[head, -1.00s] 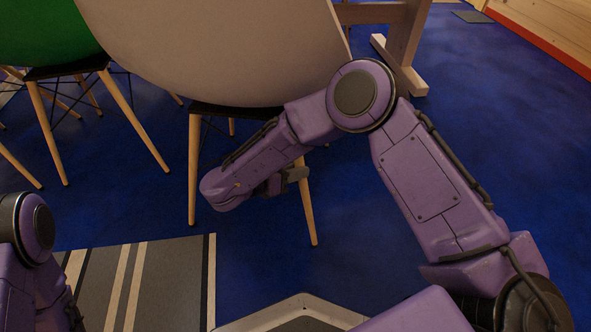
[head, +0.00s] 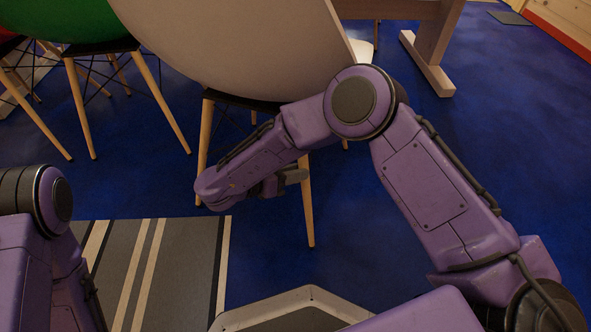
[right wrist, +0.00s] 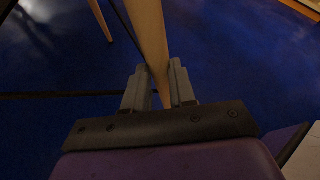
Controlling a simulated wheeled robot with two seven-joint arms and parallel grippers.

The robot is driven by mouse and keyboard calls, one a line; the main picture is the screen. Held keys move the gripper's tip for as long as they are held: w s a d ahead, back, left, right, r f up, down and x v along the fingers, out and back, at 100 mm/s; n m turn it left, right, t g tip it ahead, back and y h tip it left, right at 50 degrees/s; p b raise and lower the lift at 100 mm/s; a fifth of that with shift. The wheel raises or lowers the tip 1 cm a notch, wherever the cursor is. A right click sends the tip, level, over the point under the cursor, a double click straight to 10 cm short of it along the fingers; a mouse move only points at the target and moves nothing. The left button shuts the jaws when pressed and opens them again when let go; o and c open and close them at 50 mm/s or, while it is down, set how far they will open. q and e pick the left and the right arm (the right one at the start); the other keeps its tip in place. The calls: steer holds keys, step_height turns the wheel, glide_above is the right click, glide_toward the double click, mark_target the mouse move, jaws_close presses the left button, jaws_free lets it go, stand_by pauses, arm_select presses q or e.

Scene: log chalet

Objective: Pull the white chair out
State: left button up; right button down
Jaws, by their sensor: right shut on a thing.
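The white chair (head: 235,50) has a pale shell seen from behind, a dark underside and light wooden legs. My right gripper (head: 290,177) is low by its near right leg (head: 308,215). In the right wrist view the gripper fingers (right wrist: 158,90) stand on both sides of a wooden leg (right wrist: 150,35) and are shut on it. The chair stands upright. My right forearm hides part of its legs. My left arm shows at the lower left of the head view, but its gripper is out of view.
A green chair (head: 70,18) stands close at the left. A wooden table (head: 435,40) is behind the white chair. A striped grey rug (head: 180,270) lies at the front left. Blue floor (head: 510,150) at the right is clear.

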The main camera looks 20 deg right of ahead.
steer(key=shift+s+a+f, duration=0.1)
steer(key=shift+s+f, duration=0.15)
steer(key=shift+s, duration=0.3)
arm_select(q)
steer(key=shift+s+d+r, duration=0.1)
steer(key=shift+s+r, duration=0.15)
steer(key=shift+s, duration=0.6)
arm_select(e)
steer(key=shift+s+a, duration=0.35)
steer(key=shift+a, duration=0.3)
steer(key=shift+s+a, duration=0.3)
steer(key=shift+a, duration=0.3)
steer(key=c, duration=1.4)
jaws_free()
steer(key=shift+w, duration=0.1)
steer(key=shift+r, duration=0.1)
